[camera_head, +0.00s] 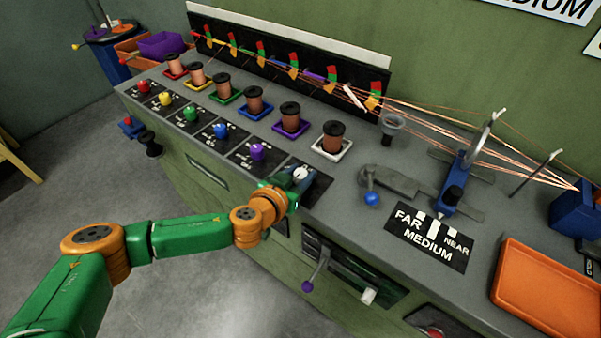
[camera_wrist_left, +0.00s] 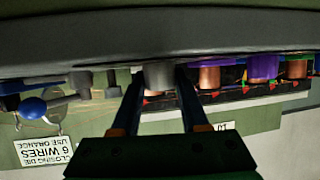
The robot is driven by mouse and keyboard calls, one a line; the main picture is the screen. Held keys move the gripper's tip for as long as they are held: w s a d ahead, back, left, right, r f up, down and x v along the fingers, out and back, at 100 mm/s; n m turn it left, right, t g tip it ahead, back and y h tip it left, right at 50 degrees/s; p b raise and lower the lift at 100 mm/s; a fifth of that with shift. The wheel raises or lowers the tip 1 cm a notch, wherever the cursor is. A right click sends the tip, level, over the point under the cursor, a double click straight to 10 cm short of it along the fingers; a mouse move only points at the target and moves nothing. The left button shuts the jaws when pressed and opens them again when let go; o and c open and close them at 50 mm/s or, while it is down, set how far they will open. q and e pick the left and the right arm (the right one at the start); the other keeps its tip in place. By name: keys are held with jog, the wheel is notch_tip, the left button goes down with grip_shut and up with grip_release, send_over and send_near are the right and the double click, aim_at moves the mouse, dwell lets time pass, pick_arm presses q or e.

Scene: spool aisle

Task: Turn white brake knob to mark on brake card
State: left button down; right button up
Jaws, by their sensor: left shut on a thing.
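The white brake knob (camera_head: 300,173) is at the near right end of the row of coloured knobs, on a black panel (camera_head: 318,188). My left gripper (camera_head: 294,182) is at this knob and shut on it; the fingers partly hide it, and I cannot read its pointer angle. In the left wrist view my left gripper (camera_wrist_left: 157,82) has a finger on either side of a grey-looking round shape. The marks on the black panel around the white knob are mostly covered by my gripper. My right gripper is out of view.
Copper spools stand in coloured trays behind the knobs; the nearest spool (camera_head: 333,137) has a white tray. A purple knob (camera_head: 257,152) is close on the left. Right are a blue-ended lever (camera_head: 372,198), a FAR/MEDIUM/NEAR card (camera_head: 430,240) and an orange tray (camera_head: 545,290).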

pick_arm(q)
jog(key=shift+a+h, duration=0.1)
jog(key=shift+h, duration=0.2)
jog(key=shift+r+m+g+h, duration=0.1)
jog(key=shift+m+g+h, duration=0.3)
jog(key=shift+m+h, duration=0.4)
jog(key=m+g+h+p, duration=0.2)
jog(key=shift+w+r+m, duration=0.1)
jog(key=shift+r+m, duration=0.05)
jog(key=shift+m, duration=0.25)
jog(key=shift+m+g+h, duration=0.3)
jog(key=shift+m+g, duration=0.1)
jog(key=shift+g, duration=0.1)
jog(key=shift+m+g, duration=0.3)
jog(key=shift+m, duration=0.1)
jog(key=shift+f+m+g+h+b, duration=0.4)
jog(key=shift+m+g+h+b, duration=0.4)
jog(key=shift+m+g+b, duration=0.15)
jog(key=shift+m+g+h+b, duration=0.3)
jog(key=shift+m+g+b, duration=0.35)
jog(key=shift+g+b, duration=0.15)
jog(key=shift+r+m+g+b, duration=0.15)
jog(key=shift+m+g+b, duration=0.1)
jog(key=shift+m+b, duration=0.1)
